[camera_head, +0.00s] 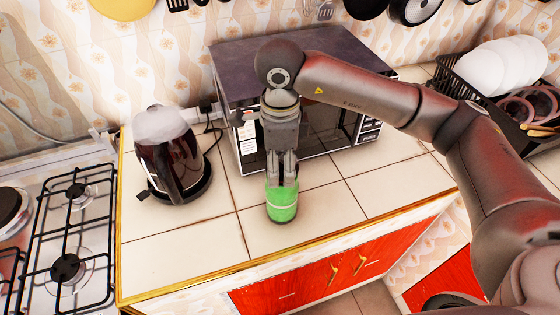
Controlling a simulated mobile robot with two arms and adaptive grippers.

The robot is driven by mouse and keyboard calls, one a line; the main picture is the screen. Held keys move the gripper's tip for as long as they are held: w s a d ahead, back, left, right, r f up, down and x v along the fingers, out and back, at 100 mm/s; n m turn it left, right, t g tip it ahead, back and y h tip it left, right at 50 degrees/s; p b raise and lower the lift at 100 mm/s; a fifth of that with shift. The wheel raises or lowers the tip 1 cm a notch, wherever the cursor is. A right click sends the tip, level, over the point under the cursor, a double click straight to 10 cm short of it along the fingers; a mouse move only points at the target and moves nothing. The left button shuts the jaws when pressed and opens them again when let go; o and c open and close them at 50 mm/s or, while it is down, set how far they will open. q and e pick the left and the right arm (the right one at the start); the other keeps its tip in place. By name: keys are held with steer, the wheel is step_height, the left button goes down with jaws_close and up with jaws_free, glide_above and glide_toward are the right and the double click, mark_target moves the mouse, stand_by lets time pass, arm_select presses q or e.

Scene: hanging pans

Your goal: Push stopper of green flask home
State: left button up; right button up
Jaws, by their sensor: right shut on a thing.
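The green flask (282,206) stands upright on the tiled counter, in front of the microwave. My right gripper (281,176) points straight down at the top of the flask. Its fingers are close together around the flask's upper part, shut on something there. The stopper is hidden by the fingers, so I cannot tell how deep it sits. My left gripper is not in view.
A microwave (230,68) stands right behind the flask. A kettle (172,160) stands to the left, beside the gas stove (66,225). A dish rack with plates (500,68) is at the right. Counter tiles left of the flask are clear.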

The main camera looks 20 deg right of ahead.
steer(key=shift+f+b, duration=0.2)
steer(key=shift+b, duration=1.05)
stand_by(1.4)
stand_by(0.4)
steer(key=o, duration=1.3)
steer(key=shift+r+p, duration=1.55)
steer(key=shift+r, duration=2)
steer(key=shift+c, duration=0.5)
jaws_close()
